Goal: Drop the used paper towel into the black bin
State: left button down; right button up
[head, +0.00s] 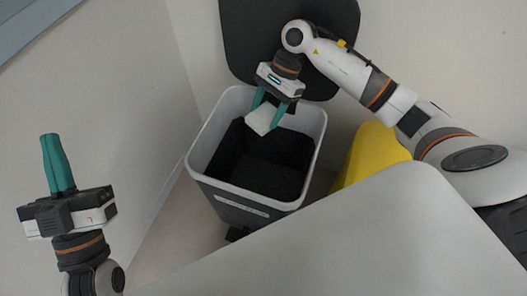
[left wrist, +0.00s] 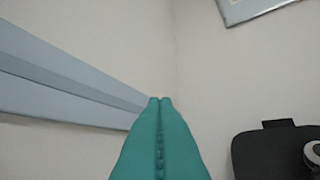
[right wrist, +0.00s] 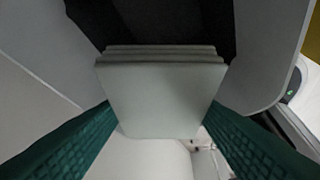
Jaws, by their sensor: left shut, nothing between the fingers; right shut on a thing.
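The folded white paper towel (head: 262,118) is held between the teal fingers of my right gripper (head: 267,112), over the opening of the black bin (head: 214,189). The bin has a pale rim and a dark inside, and its black lid stands raised behind it. In the right wrist view the towel (right wrist: 162,95) shows as a layered square between the fingers, with the bin's dark inside beyond it. My left gripper (head: 50,137) is shut and empty at the left, pointing up. Its closed fingers also show in the left wrist view (left wrist: 160,100).
A yellow object (head: 371,150) stands right of the bin, partly hidden by my right arm and a pale surface (head: 350,235) in the foreground. Walls close in behind and to the left. A blue-grey rail (left wrist: 65,80) runs along the wall.

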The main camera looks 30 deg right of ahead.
pick_arm(q)
jog(key=shift+s+r+t, duration=0.3)
jog(key=shift+s+r, duration=0.1)
pick_arm(e)
jog(key=shift+f, duration=0.35)
jog(key=o, duration=1)
jog(key=shift+o, duration=0.2)
jog(key=shift+r, duration=0.3)
notch_tip(320, 180, up, 9)
jog(key=p, duration=0.2)
jog(key=shift+f+p, duration=0.15)
jog(key=shift+p, duration=0.15)
pick_arm(q)
jog(key=w+f+g+y, duration=0.2)
jog(key=w+f+g, duration=0.2)
jog(key=f+g, duration=0.3)
notch_tip(320, 180, down, 2)
jog(key=shift+a, duration=0.25)
pick_arm(e)
jog(key=shift+r, duration=0.35)
